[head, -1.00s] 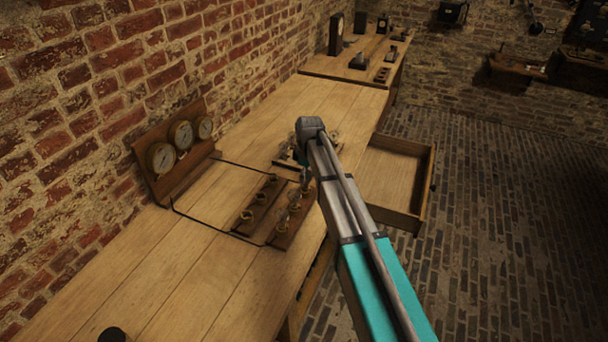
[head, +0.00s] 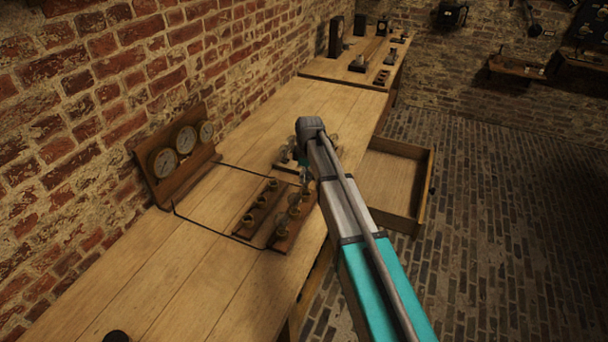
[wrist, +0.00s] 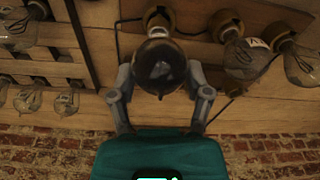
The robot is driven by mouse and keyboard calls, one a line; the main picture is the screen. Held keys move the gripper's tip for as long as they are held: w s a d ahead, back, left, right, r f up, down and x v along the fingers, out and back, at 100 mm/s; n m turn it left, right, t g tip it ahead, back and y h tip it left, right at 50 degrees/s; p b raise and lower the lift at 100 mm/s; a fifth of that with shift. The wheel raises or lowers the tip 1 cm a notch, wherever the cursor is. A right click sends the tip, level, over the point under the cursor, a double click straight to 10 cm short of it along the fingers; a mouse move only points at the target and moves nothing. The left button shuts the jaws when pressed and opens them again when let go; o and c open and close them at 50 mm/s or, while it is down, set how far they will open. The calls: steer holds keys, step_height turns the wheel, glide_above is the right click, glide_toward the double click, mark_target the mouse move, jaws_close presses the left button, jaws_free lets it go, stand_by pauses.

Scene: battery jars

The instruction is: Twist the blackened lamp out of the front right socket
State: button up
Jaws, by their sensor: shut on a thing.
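In the wrist view the blackened lamp (wrist: 158,68) is a dark round bulb between the two fingers of my gripper (wrist: 160,90), which is shut on it. A brass socket (wrist: 158,18) shows right behind the lamp; I cannot tell whether the lamp's base is still seated in it. Two clear lamps, one nearer (wrist: 245,60) and one farther right (wrist: 301,66), stand in sockets of the same row. In the head view the socket board (head: 247,233) lies on the bench, and my arm hides much of the held lamp and my gripper.
Three gauges on a wooden stand (head: 172,180) are by the brick wall, with a wire running to the board. Several spare lamps (wrist: 65,102) sit in a rack at left in the wrist view. An open drawer (head: 400,183) juts out right. The near bench (head: 190,270) is mostly clear.

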steer(key=shift+r, duration=0.1)
steer(key=shift+r+p, duration=2.4)
steer(key=shift+p, duration=0.1)
